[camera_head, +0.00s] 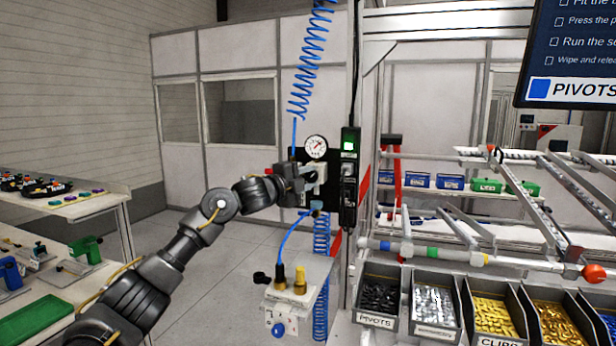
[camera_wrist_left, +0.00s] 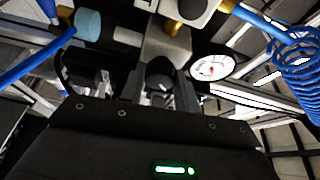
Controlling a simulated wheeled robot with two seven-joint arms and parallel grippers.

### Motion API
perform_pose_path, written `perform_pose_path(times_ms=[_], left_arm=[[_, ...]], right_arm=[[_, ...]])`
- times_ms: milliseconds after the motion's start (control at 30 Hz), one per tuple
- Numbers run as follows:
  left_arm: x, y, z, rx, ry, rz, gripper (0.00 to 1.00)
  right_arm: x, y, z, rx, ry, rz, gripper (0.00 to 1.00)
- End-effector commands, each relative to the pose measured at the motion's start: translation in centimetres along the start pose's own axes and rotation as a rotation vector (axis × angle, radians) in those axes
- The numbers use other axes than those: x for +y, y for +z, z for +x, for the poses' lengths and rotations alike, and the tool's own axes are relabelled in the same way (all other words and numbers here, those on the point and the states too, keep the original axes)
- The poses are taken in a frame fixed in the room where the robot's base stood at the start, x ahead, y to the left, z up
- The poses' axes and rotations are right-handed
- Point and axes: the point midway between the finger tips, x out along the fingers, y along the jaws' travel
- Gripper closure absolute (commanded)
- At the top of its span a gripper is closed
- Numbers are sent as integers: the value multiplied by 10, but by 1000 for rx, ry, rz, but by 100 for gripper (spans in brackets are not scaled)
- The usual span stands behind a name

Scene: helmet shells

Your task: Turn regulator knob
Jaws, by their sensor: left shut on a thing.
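The regulator (camera_head: 313,178) is mounted on a dark panel, with a round white gauge (camera_head: 315,147) at its top; the gauge also shows in the left wrist view (camera_wrist_left: 212,67). The black regulator knob (camera_wrist_left: 159,74) is between my left gripper's fingers in the left wrist view. My left gripper (camera_head: 297,178) reaches the regulator from the left and is shut on the knob. In the head view the gripper hides the knob. My right gripper is in neither view.
A coiled blue hose (camera_head: 309,60) hangs above the regulator. A black box with a green light (camera_head: 349,160) is just right of it. Below is a pale fixture (camera_head: 297,290) with a yellow fitting. Part bins (camera_head: 432,310) stand at lower right.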

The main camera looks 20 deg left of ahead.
Motion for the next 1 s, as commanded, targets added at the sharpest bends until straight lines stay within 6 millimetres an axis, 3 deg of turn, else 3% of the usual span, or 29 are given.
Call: perform_pose_path(times_ms=[400, 1000], left_arm=[[-2, 0, 0, -1, 79, 192, 91], [-1, 0, 0, 0, 94, 227, 91]], right_arm=[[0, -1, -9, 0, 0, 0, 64], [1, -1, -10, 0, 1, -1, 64]])
